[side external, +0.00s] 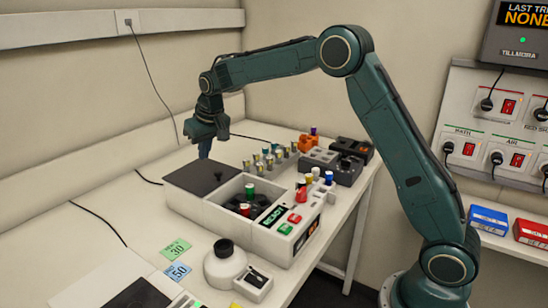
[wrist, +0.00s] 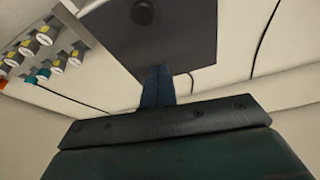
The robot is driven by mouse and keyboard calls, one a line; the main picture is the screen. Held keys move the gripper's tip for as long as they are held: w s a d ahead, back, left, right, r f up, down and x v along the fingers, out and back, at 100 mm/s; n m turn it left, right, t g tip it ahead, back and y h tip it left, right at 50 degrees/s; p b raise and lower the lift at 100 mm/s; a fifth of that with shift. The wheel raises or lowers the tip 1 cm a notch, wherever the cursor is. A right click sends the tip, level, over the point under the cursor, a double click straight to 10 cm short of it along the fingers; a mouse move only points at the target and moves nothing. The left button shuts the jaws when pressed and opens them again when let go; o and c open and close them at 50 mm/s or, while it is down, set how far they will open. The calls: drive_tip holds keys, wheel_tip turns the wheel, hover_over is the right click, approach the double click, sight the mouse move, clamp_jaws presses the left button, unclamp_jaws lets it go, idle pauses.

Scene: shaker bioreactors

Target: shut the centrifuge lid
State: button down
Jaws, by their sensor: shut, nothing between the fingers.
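The centrifuge (side external: 275,235) is a white box with a lit READY display and red and green buttons on its front. Its chamber is uncovered, with a dark rotor and green- and red-capped tubes showing. The lid (side external: 186,177) is a flat dark grey panel lying behind the chamber opening, with a black knob (side external: 218,176). In the wrist view, the lid (wrist: 175,45) and knob (wrist: 142,12) fill the upper middle. My gripper (side external: 204,156) is shut and empty, pointing down at the lid's far edge. In the wrist view, its fingertips (wrist: 157,70) overlap that edge; contact cannot be told.
A rack of capped tubes (side external: 270,160) stands right of the lid; it also shows in the wrist view (wrist: 40,50). Grey and orange blocks (side external: 320,158) stand behind it. The bench left of the centrifuge is mostly clear.

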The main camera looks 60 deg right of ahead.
sight(211, 176)
drive_tip(key=shift+x, duration=0.85)
drive_tip(key=shift+s+a+f, duration=0.15)
drive_tip(key=shift+s+f, duration=0.05)
drive_tip(key=shift+s, duration=0.75)
drive_tip(key=shift+s+a+f, duration=0.15)
drive_tip(key=shift+s, duration=0.85)
drive_tip(key=shift+s, duration=0.15)
drive_tip(key=s, duration=1.6)
drive_tip(key=shift+s, duration=0.3)
drive_tip(key=shift+f, duration=0.1)
wheel_tip(211, 176, up, 10)
drive_tip(key=shift+w+r, duration=0.25)
drive_tip(key=shift+w, duration=0.1)
